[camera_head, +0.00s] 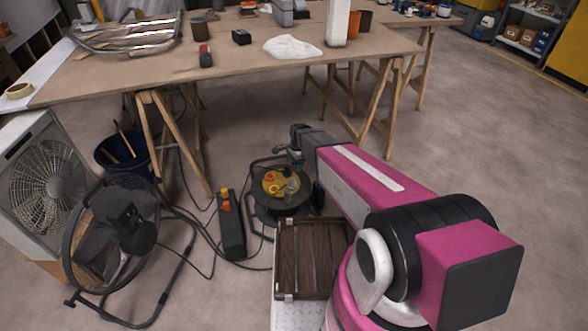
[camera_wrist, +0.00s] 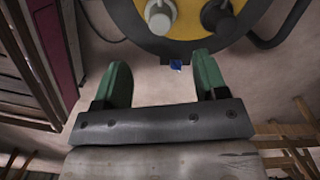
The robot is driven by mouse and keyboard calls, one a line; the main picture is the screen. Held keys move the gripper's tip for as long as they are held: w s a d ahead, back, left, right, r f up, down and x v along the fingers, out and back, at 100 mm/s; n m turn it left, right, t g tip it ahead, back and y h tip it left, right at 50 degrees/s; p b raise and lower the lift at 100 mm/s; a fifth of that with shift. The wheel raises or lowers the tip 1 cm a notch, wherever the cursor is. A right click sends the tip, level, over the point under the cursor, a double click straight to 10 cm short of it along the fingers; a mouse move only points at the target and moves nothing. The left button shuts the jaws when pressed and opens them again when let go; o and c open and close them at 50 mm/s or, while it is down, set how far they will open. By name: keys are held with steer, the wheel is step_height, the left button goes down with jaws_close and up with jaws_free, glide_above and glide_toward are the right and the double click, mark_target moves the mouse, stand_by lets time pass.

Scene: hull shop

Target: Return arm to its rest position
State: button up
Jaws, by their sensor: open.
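My arm is pink with black joints and reaches out over the floor from the lower right in the head view. My gripper (camera_head: 290,151) is at its far end, near the cable reel (camera_head: 266,205). In the wrist view my gripper (camera_wrist: 163,88) shows two green fingers set wide apart, with nothing between them. The yellow and black face of the cable reel (camera_wrist: 190,42) lies beyond the fingertips, with a grey plug and a black plug on it. A small blue piece (camera_wrist: 176,65) shows at the reel's lower rim.
A trestle table (camera_head: 240,65) stands ahead. A black floor fan (camera_head: 115,225), a box fan (camera_head: 48,185) and a dark blue bucket (camera_head: 125,155) stand at left. A power strip (camera_head: 231,235) and loose cables lie on the floor. Floor at right (camera_head: 480,140) is clear.

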steer(key=shift+r, duration=0.1)
stand_by(0.4)
steer(key=s+d+r+n+h, duration=0.1)
steer(key=s+d+r+n, duration=1.1)
steer(key=s+d+r, duration=0.5)
steer(key=shift+s+d+r+t, duration=0.2)
steer(key=shift+s+d+t, duration=0.15)
steer(key=shift+s, duration=0.7)
steer(key=shift+d+n, duration=0.15)
steer(key=shift+n, duration=0.15)
steer(key=shift+c, duration=0.3)
